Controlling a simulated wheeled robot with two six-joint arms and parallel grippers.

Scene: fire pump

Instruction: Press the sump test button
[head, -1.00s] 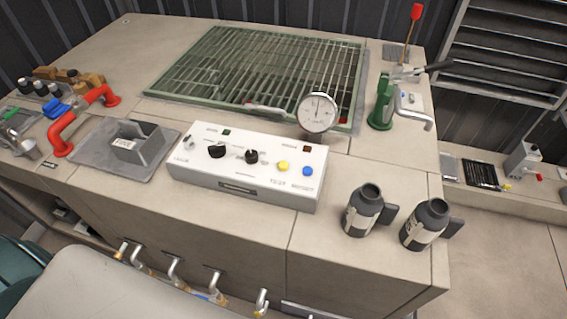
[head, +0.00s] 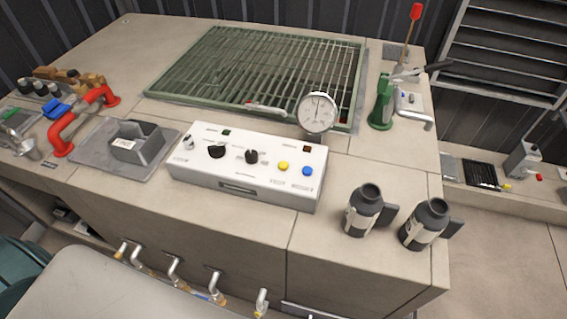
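The white control box (head: 215,178) stands on the counter in the middle of the head view. Its sloped top carries a yellow button (head: 283,166) and a blue button (head: 307,171) at the right, with small labels below them that are too blurred to read now. Black knobs (head: 252,157) sit left of the buttons. A green indicator (head: 226,133) and a dark red indicator (head: 306,149) are along the back edge. Neither of my grippers shows in the view. Nothing covers the buttons.
A round gauge (head: 318,112) stands behind the box. Two dark bottles (head: 364,211) stand at the right front. A green grate (head: 200,62) lies behind. A grey bin (head: 138,147) and red pipe (head: 68,128) are at the left. Counter between box and bottles is clear.

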